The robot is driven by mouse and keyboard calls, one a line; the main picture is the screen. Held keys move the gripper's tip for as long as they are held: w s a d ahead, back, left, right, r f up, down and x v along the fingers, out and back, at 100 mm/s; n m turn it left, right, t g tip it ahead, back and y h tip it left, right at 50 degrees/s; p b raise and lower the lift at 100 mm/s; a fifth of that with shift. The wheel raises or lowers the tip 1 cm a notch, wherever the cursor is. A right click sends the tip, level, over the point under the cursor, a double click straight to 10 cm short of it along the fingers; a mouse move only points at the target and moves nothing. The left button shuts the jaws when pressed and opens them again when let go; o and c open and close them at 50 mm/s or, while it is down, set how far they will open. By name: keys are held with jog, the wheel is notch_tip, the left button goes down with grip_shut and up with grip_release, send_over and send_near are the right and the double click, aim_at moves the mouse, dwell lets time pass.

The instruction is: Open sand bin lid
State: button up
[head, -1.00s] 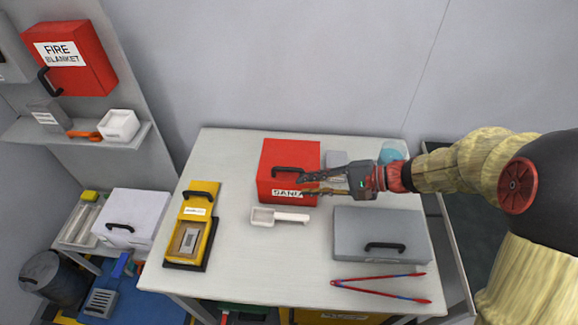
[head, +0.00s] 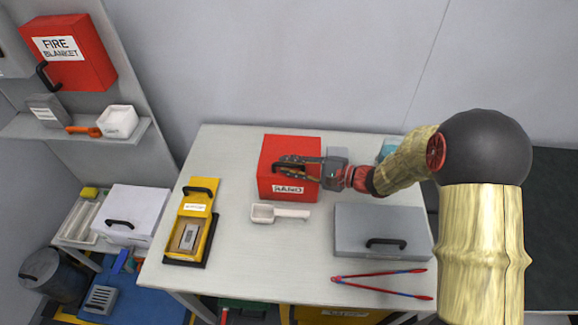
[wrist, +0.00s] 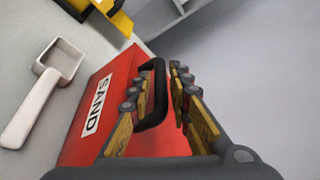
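The red sand bin (head: 306,150) stands shut on the table, with a white SAND label (wrist: 95,105) on its front. Its black lid handle (wrist: 155,100) lies between my gripper's two fingers in the wrist view. My gripper (head: 284,168) is at the handle, reaching in from the right. It is open, with a gap visible between the handle and the right finger. The left finger overlaps part of the handle, so I cannot tell whether it touches. The head view also shows the handle partly covered by the fingers.
A white scoop (head: 280,213) lies just in front of the bin. A grey lidded case (head: 360,222) and red-blue tongs (head: 385,287) are to the right. A yellow box (head: 199,200) is at the left.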

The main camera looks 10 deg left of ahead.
jog(key=shift+w+a, duration=0.1)
jog(key=shift+a, duration=0.1)
jog(key=shift+c, duration=0.7)
grip_shut()
